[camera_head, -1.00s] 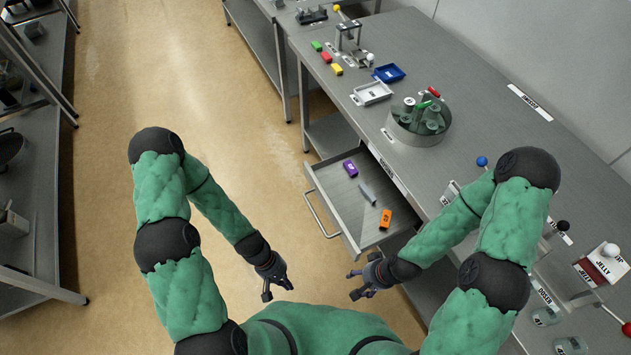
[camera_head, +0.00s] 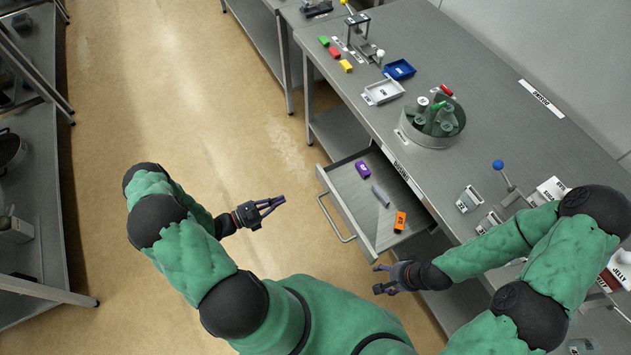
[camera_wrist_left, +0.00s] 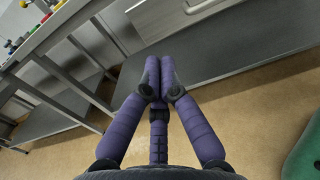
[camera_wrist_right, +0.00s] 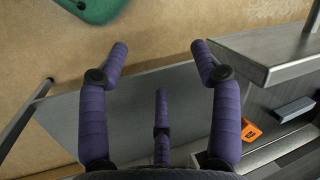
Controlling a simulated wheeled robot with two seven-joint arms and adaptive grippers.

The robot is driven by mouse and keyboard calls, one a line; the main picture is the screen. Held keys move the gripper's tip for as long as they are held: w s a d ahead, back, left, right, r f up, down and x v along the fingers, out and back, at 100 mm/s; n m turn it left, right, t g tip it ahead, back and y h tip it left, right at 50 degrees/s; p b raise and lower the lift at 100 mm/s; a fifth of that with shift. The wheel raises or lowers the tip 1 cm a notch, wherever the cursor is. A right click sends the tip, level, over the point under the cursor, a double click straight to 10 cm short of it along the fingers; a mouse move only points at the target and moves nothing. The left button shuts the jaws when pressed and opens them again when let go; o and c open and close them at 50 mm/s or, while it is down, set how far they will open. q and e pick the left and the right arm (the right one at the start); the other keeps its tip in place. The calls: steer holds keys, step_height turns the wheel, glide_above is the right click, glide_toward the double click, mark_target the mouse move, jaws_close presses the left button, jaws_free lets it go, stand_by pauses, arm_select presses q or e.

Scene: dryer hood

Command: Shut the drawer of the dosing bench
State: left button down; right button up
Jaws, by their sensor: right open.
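The dosing bench (camera_head: 470,95) runs along the right in the head view. Its drawer (camera_head: 345,200) stands pulled out, with a bar handle (camera_head: 333,222) on its front. Inside lie a purple block (camera_head: 362,169), a grey block (camera_head: 380,195) and an orange block (camera_head: 400,221). My left gripper (camera_head: 284,202) is in the air left of the handle, apart from it, its fingertips together and empty. My right gripper (camera_head: 377,278) is open and empty, just off the drawer's near corner. The orange block also shows in the right wrist view (camera_wrist_right: 250,130).
On the bench top stand a round metal pot (camera_head: 432,128) with bottles, a white tray (camera_head: 383,92), a blue tray (camera_head: 400,69) and small coloured blocks. A lower shelf (camera_head: 340,130) lies under the bench. Open floor (camera_head: 200,90) lies left of the drawer.

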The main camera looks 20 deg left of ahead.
mark_target(369, 162)
arm_select(q)
steer(key=b+x, duration=0.2)
steer(key=x, duration=1.2)
steer(key=shift+w+d, duration=0.2)
steer(key=shift+w, duration=0.05)
steer(key=b+x, duration=0.4)
steer(key=x, duration=1.6)
steer(key=shift+w+d, duration=0.2)
steer(key=shift+d, duration=0.1)
steer(key=shift+w+d+b, duration=0.3)
steer(key=shift+w+d, duration=0.1)
steer(key=shift+w, duration=0.2)
steer(key=shift+r, duration=0.15)
steer(key=shift+w+r, duration=0.1)
steer(key=shift+w, duration=0.05)
